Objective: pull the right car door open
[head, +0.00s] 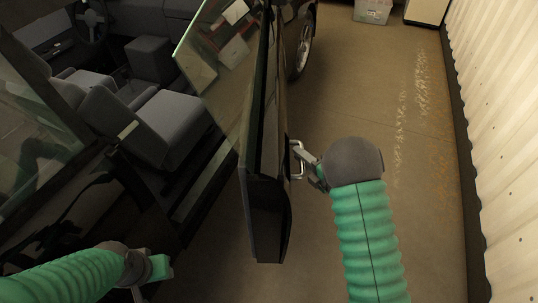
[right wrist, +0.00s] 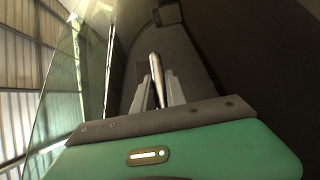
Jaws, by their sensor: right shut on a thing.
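The black car door (head: 266,205) stands open, swung well out from the car's body, with its window glass (head: 215,60) above. A silver bar handle (head: 297,148) is on its outer face. My right gripper (head: 308,163) is shut on this handle. In the right wrist view the handle (right wrist: 156,68) runs between the two fingers of the right gripper (right wrist: 160,92). My left gripper (head: 150,277) is low at the left, in front of the dark car body and apart from the door. Its fingers are too dark to tell open from shut.
The car's inside shows grey seats (head: 165,125) and a steering wheel (head: 90,22). A pale corrugated wall (head: 495,120) runs along the right. Bare floor (head: 415,150) lies between door and wall. A clear bin (head: 373,10) stands at the back.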

